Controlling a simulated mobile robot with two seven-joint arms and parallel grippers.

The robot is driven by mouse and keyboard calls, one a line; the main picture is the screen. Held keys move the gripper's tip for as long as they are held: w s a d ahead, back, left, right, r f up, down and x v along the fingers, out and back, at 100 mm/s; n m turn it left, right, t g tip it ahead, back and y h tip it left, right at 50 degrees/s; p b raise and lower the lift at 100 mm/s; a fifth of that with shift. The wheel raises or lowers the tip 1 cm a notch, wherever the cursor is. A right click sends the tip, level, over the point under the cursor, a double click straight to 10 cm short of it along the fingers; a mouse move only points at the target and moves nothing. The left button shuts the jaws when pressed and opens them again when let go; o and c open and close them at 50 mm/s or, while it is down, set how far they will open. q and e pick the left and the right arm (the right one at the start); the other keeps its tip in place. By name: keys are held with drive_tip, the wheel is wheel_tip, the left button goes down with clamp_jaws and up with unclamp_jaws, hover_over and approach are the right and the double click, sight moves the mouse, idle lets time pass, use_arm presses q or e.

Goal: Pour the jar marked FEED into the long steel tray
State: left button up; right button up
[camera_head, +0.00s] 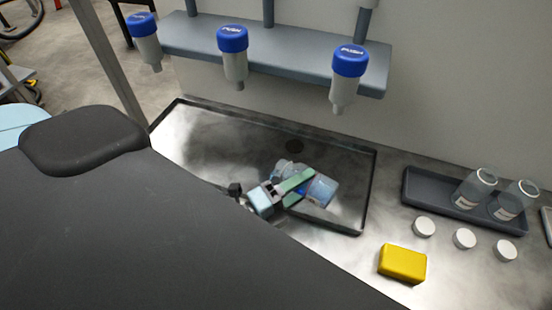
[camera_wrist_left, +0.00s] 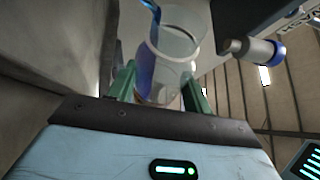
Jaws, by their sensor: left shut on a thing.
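My left gripper (camera_head: 296,188) has green fingers shut on a clear jar (camera_head: 323,190) with blue liquid and a pale label. The jar is tipped well over on its side, above the steel tray (camera_head: 215,130) near its right end. In the left wrist view the jar (camera_wrist_left: 182,48) sits between the green fingers (camera_wrist_left: 158,90). Blue liquid lies along its left side, and a narrow blue streak shows at the top. I cannot read the label, nor tell whether liquid is falling. My right gripper is not in view.
Two clear jars (camera_head: 473,189) stand in a dark holder (camera_head: 428,187) at the right. Three white lids (camera_head: 464,238) and a yellow block (camera_head: 402,263) lie on the counter. Blue-capped dispensers (camera_head: 234,55) hang from a shelf (camera_head: 285,62) above the tray.

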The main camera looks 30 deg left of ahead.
use_arm(q)
drive_tip(key=shift+d, duration=0.1)
drive_tip(key=shift+s+d, duration=0.1)
drive_tip(key=shift+d+n, duration=0.2)
drive_tip(key=shift+n, duration=0.1)
drive_tip(key=shift+d, duration=0.1)
drive_tip(key=shift+d+f+n+t+b, duration=0.2)
drive_tip(key=shift+d+n+t+b, duration=0.1)
drive_tip(key=shift+n+b, duration=0.1)
drive_tip(key=shift+a+r+n+t, duration=0.1)
drive_tip(key=shift+r+n+t, duration=0.25)
drive_tip(key=shift+n, duration=0.45)
idle(0.4)
drive_tip(key=shift+r+n, duration=0.15)
drive_tip(key=shift+n, duration=0.15)
